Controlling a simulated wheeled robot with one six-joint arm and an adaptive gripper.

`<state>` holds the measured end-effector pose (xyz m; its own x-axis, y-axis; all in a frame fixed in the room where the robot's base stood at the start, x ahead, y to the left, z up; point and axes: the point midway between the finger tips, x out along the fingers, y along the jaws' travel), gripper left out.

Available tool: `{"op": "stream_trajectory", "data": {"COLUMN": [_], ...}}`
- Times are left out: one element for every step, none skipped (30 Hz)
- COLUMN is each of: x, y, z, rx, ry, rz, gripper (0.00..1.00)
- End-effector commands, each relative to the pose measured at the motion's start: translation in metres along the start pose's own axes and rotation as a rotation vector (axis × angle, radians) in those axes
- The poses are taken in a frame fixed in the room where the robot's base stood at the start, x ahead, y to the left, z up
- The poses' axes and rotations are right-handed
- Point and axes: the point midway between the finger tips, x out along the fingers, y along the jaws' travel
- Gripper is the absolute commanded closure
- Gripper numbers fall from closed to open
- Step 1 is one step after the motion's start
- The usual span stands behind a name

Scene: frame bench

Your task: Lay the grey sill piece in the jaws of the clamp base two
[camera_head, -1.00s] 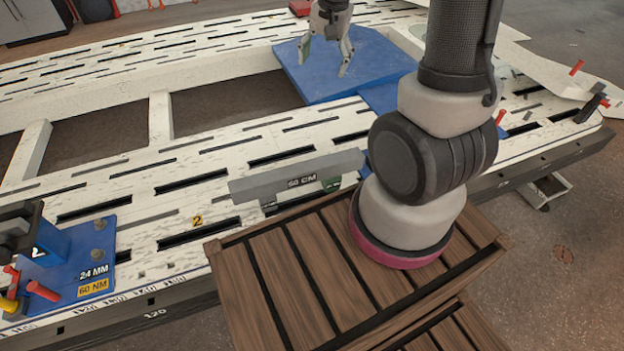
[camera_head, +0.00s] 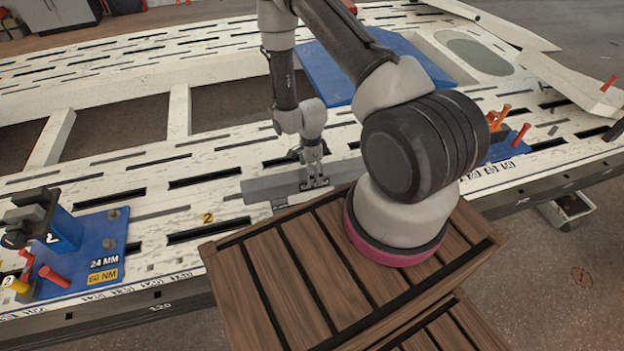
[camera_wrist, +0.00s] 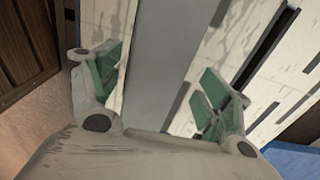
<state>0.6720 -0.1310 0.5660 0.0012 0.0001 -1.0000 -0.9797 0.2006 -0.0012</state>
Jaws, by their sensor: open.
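The grey sill piece (camera_head: 268,188) is a long bar lying on the slotted white bench beside the wooden crate. My gripper (camera_head: 315,182) is down at its middle, in front of where its label was. In the wrist view my gripper (camera_wrist: 160,92) is open, with one green-padded finger on each side of the grey sill piece (camera_wrist: 167,50). A gap shows at the right finger; contact at the left cannot be judged. The clamp base two (camera_head: 98,230) is a blue plate at the left with dark grey jaws (camera_head: 33,212), which look empty.
The wooden crate (camera_head: 275,285) stands at the bench's near edge. Another blue base (camera_head: 500,148) with red and orange handles is at the right. The bench between sill and clamp looks clear.

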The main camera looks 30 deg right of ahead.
Motion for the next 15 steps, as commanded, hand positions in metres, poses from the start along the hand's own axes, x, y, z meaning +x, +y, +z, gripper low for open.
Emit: {"op": "stream_trajectory", "data": {"x": [0.007, 0.011, 0.017, 0.021, 0.027, 0.033, 0.038, 0.042, 0.046, 0.049, 0.051, 0.053, 0.053, 0.053, 0.053], "y": [0.002, 0.002, 0.004, 0.004, 0.005, 0.006, 0.006, 0.006, 0.005, 0.005, 0.005, 0.005, 0.005, 0.005, 0.005], "z": [-0.001, -0.001, -0.001, -0.002, -0.002, -0.003, -0.003, -0.002, -0.002, -0.002, -0.002, -0.002, -0.002, -0.002, -0.002], "rx": [0.0, 0.0, 0.0, -0.001, -0.001, -0.001, -0.001, -0.001, -0.001, -0.001, -0.001, -0.002, -0.002, -0.002, -0.002], "ry": [0.001, 0.001, 0.001, 0.001, 0.001, 0.001, 0.001, 0.001, 0.0, 0.001, 0.001, 0.001, 0.0, 0.0, 0.0], "rz": [0.002, 0.003, 0.004, 0.004, 0.004, 0.004, 0.003, 0.003, 0.002, 0.002, 0.003, 0.002, 0.002, 0.002, 0.001], "gripper": [0.21, 0.21, 0.21, 0.21, 0.21, 0.21, 0.21, 0.21, 0.21, 0.21, 0.21, 0.21, 0.21, 0.21, 0.21]}}
